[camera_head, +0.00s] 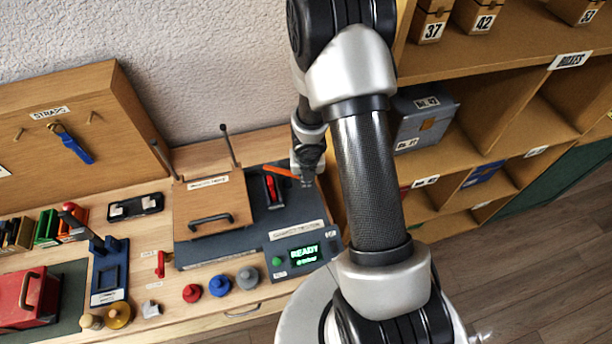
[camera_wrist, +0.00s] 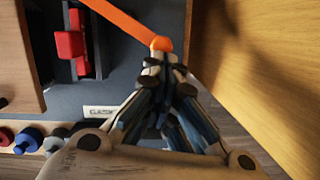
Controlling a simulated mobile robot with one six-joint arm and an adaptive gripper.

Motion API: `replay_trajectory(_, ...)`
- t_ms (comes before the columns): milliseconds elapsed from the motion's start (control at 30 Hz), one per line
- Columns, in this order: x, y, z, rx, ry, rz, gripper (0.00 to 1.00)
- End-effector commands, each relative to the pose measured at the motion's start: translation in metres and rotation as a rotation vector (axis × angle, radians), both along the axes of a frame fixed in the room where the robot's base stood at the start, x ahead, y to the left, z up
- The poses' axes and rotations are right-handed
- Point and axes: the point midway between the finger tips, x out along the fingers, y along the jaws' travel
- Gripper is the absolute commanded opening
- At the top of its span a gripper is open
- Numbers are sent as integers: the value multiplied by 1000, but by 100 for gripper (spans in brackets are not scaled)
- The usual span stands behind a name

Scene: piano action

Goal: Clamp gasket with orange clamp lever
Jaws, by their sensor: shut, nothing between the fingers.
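The orange clamp lever (camera_head: 278,171) stands out over the right side of the dark machine top and points toward my gripper. In the wrist view the orange lever (camera_wrist: 125,22) runs from the top left to a rounded end just ahead of my fingertips. My gripper (camera_wrist: 165,68) is shut and empty, its tips right at that end; I cannot tell whether they touch it. In the head view my gripper (camera_head: 307,183) is small and partly hidden by my arm. I cannot make out a gasket.
A red part (camera_head: 270,187) sits in a slot beside the lever. A wooden lid (camera_head: 210,205) with a black handle is to the left. A lit READY panel (camera_head: 303,254) is in front. The shelf's wooden side (camera_wrist: 260,70) stands close on the right.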

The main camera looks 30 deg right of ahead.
Motion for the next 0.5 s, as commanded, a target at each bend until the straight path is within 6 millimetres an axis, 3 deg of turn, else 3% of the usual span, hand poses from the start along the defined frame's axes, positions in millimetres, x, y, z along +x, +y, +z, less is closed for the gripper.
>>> replay_trajectory(500,1,-2,0,1,0,30,0)
